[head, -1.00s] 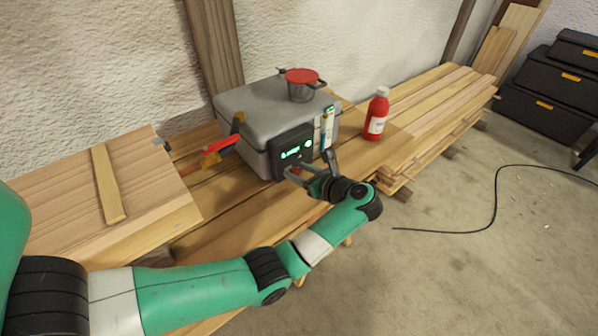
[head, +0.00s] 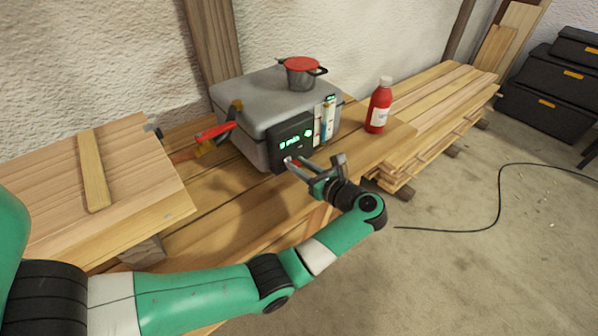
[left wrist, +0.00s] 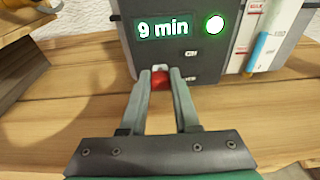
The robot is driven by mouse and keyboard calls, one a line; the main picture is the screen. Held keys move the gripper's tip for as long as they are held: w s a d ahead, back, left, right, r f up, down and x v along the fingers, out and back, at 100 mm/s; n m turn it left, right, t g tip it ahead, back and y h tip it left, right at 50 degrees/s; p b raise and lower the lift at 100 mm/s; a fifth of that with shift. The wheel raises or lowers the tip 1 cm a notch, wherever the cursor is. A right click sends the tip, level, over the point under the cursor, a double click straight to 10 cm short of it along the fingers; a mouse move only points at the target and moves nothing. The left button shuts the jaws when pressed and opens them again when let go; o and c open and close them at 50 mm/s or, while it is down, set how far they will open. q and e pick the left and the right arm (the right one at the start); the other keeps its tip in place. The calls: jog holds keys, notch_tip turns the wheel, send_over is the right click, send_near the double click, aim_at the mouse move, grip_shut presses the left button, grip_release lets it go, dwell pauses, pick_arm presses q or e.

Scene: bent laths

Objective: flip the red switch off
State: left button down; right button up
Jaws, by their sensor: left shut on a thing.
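The red switch (left wrist: 161,79) sits low on the dark control panel (left wrist: 190,58) of a grey box (head: 262,97). In the left wrist view a small pale part shows just above the red. My left gripper (head: 290,163) is at the panel's lower edge in the head view. In the left wrist view its two fingers are on either side of the red switch and shut on it, hiding part of it. Labels by the switch are too small to read surely. The panel shows "9 min" beside a lit round light (left wrist: 214,24). My right gripper is not in view.
A pot with a red lid (head: 301,73) stands on the box. A red bottle (head: 379,106) stands right of it. A red-handled tool (head: 215,131) is at its left. Planks (head: 95,172) lie at left; a black cable (head: 498,190) lies on the floor.

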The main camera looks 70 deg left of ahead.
pick_arm(q)
jog(key=f+y+b, duration=0.2)
jog(key=b, duration=0.2)
jog(key=shift+d+g, duration=0.1)
jog(key=shift+g, duration=0.2)
jog(key=shift+y+b, duration=0.4)
jog(key=shift+y, duration=0.2)
jog(key=shift+f+g+y, duration=0.1)
jog(key=shift+g+y, duration=0.3)
jog(key=shift+y, duration=0.2)
jog(key=c, duration=0.6)
grip_release()
jog(key=shift+c, duration=0.2)
jog(key=shift+f, duration=0.1)
